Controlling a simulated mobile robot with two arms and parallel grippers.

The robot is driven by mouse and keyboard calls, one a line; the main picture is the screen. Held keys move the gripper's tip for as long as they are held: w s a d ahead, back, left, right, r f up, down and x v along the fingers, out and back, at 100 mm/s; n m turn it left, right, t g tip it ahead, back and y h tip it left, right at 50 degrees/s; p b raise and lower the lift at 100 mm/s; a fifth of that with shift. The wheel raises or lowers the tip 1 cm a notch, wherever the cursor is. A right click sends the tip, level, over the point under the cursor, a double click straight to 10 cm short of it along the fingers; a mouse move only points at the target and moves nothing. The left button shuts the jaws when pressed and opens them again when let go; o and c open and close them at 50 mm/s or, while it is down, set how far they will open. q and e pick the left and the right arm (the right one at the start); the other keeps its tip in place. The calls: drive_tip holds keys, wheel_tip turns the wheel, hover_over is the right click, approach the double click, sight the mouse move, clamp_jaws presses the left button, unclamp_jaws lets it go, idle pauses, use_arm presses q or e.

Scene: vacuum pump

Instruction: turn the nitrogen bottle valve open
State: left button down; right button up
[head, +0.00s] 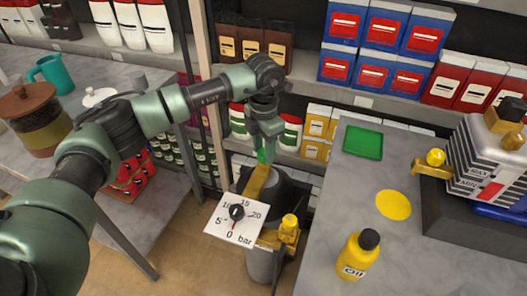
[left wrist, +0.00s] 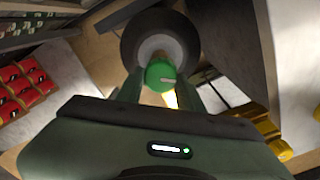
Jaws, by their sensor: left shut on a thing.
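My left gripper (head: 263,152) points down over the nitrogen bottle (head: 262,262) in the head view. It is shut on the green valve knob (head: 263,157) at the top of the bottle's brass fitting (head: 256,182). In the left wrist view the green knob (left wrist: 160,75) sits between the two fingers (left wrist: 160,92), with the dark round bottle top (left wrist: 160,38) behind it. My right gripper is not in view.
A grey table (head: 315,262) to the right bears the pump (head: 490,160), a yellow oil bottle (head: 359,256), a green tray (head: 363,142) and a yellow disc (head: 393,205). Stocked shelves stand behind. Another table (head: 170,210) is at left.

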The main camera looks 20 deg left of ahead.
use_arm(q)
drive_tip(key=n, duration=0.3)
drive_tip(key=shift+n+b, duration=0.3)
drive_tip(key=shift+b, duration=0.1)
drive_tip(key=shift+d+r+n, duration=0.1)
drive_tip(key=shift+n, duration=1.6)
drive_tip(key=c, duration=0.9)
unclamp_jaws()
wheel_tip(320, 180, up, 8)
drive_tip(key=shift+f+b, duration=0.15)
drive_tip(key=shift+b, duration=0.65)
